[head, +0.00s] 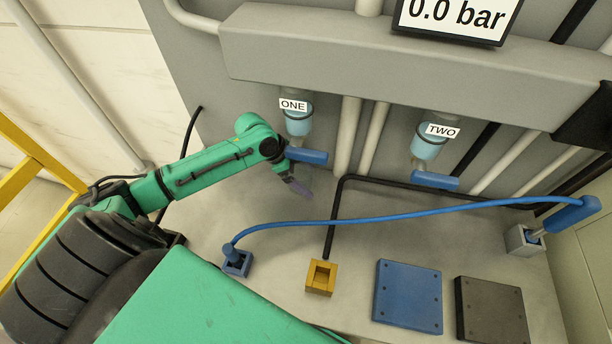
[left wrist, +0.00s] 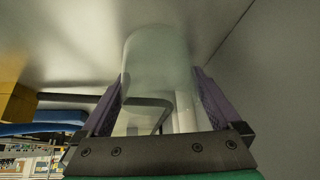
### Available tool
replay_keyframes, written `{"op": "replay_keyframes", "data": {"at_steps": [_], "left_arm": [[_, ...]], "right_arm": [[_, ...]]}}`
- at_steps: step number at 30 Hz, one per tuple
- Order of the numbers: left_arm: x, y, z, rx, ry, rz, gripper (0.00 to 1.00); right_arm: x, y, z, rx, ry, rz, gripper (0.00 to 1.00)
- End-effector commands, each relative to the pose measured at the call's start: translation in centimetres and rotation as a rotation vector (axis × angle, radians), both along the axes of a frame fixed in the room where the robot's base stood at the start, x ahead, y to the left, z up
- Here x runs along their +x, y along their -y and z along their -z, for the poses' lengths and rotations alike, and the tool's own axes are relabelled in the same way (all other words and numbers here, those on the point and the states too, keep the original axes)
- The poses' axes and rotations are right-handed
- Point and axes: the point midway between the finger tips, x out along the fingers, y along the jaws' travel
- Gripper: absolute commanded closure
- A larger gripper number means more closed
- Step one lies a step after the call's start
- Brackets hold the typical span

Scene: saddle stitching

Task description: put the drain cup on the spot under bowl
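Two pale blue bowls hang under the grey housing: bowl ONE (head: 298,122) on the left and bowl TWO (head: 425,148) on the right, each with a blue lever below it. My left gripper (head: 300,187) is low over the bench, below bowl ONE's lever. In the left wrist view, a clear cylinder that looks like the drain cup (left wrist: 158,70) stands between the purple fingers of my left gripper (left wrist: 160,105), and both fingers appear to touch its sides. The cup is hard to make out in the head view. My right gripper is not in view.
On the bench are a blue socket block (head: 237,262), a yellow open block (head: 321,278), a blue plate (head: 408,297) and a dark plate (head: 492,310). A blue hose (head: 390,215) crosses to a grey block (head: 523,240). A black pipe (head: 333,225) runs behind the hose.

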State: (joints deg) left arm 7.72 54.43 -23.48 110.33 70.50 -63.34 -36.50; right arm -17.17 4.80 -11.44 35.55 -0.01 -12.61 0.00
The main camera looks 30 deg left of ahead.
Motion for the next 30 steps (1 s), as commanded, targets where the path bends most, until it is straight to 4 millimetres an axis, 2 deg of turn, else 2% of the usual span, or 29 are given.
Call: {"op": "replay_keyframes", "data": {"at_steps": [6, 11, 23, 30], "left_arm": [[0.0, 0.0, -0.1, 0.0, 0.0, 0.0, 0.0], [-0.3, -0.6, -1.0, 0.001, 0.001, -0.002, 0.0], [-2.5, -4.4, -8.2, 0.004, -0.003, 0.003, 0.0], [-3.1, -5.5, -10.1, 0.0, -0.002, 0.0, 0.0]], "right_arm": [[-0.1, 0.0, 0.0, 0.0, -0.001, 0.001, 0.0], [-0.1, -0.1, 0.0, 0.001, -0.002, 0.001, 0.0], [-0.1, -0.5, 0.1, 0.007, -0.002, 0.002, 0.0], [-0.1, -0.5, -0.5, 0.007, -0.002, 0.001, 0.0]]}}
